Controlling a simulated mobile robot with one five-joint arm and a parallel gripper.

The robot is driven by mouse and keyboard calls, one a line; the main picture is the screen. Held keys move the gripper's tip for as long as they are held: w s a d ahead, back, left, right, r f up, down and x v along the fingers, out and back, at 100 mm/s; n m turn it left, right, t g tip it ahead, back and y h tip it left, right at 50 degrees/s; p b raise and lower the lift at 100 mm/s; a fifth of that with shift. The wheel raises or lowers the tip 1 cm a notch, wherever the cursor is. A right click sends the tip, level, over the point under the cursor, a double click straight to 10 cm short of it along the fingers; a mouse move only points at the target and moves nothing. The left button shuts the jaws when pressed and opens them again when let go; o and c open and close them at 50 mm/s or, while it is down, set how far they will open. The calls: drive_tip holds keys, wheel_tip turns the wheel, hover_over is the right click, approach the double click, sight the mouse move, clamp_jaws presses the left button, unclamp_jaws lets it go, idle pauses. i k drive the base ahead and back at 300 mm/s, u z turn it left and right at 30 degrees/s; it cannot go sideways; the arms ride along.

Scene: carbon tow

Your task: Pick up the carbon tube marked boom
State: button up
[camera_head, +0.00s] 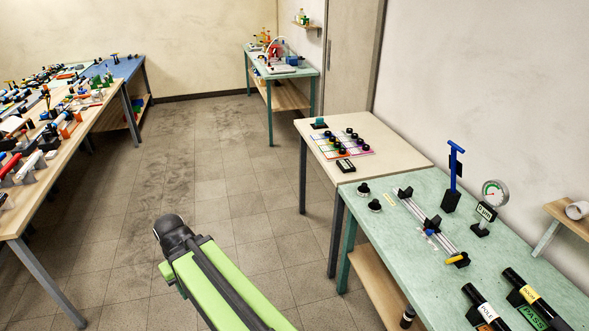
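Two black carbon tubes lie side by side at the bottom right, near the front of the green-topped bench (400,204). The right tube (515,278) has a yellow label that is too small to read surely, and a green sign reading PASS is beside it. The left tube (471,292) has a white label that seems to read POLE. The lower ends of both are cut off by the picture edge. My green arm, with a black joint at its far end, is over the floor, left of the bench and apart from the tubes. My gripper does not show.
A rail fixture (427,226), a blue stand (453,178) and a round gauge (495,193) stand on the bench behind the tubes. A beige table (392,155) adjoins it. A crowded table (22,222) is at left. The tiled floor (225,150) between is clear.

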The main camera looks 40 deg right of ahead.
sight(535, 300)
drive_tip(key=z, duration=3.65)
drive_tip(key=i, duration=0.1)
drive_tip(key=u, duration=1.15)
drive_tip(key=k, duration=0.95)
drive_tip(key=u, duration=0.15)
drive_tip(key=i, duration=0.85)
drive_tip(key=z, duration=0.1)
